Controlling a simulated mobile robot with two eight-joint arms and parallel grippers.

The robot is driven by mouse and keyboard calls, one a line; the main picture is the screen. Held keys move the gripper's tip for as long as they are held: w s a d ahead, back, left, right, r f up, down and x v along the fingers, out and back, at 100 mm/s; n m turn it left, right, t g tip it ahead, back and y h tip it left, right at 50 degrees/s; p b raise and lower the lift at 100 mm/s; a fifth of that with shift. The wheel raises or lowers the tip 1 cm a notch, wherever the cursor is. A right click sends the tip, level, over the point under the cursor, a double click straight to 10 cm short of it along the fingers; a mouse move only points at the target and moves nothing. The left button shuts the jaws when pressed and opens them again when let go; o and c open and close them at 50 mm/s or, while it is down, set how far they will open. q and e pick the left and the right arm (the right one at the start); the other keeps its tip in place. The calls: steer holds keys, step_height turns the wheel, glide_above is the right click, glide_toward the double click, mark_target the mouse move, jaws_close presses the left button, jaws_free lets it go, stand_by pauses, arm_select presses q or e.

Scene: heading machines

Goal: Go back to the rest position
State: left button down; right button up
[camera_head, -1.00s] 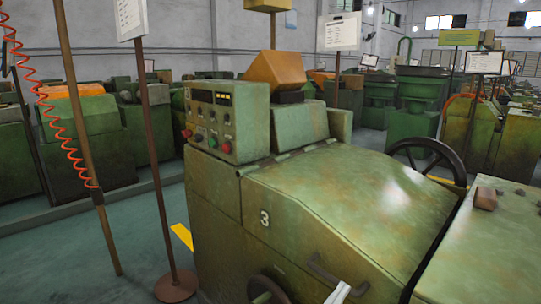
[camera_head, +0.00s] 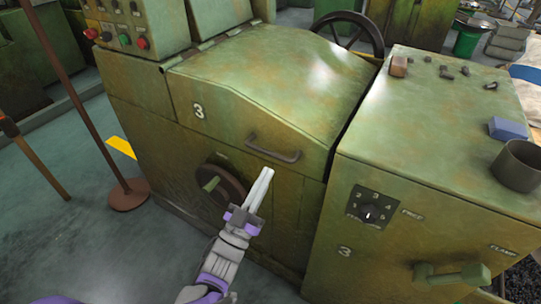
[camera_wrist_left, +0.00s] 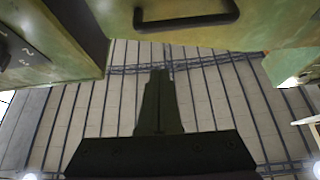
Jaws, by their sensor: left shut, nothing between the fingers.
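My left gripper (camera_head: 262,188) reaches in from the bottom of the head view. Its fingers are shut and hold nothing. It is in front of the green machine marked 3 (camera_head: 240,100), just below the dark lid handle (camera_head: 272,148) in the picture. In the left wrist view the shut fingers (camera_wrist_left: 159,85) point toward a slatted, pale background. The lid handle (camera_wrist_left: 188,20) shows above them, apart from them. My right gripper is not in view.
A handwheel (camera_head: 222,184) sits left of my gripper. On the right stands a green cabinet with a rotary dial (camera_head: 369,214), a clamp lever (camera_head: 452,275) and a cup (camera_head: 518,165) on top. A sign pole base (camera_head: 128,194) stands on the floor at left.

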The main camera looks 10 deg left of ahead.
arm_select(q)
steer(key=shift+v, duration=1.85)
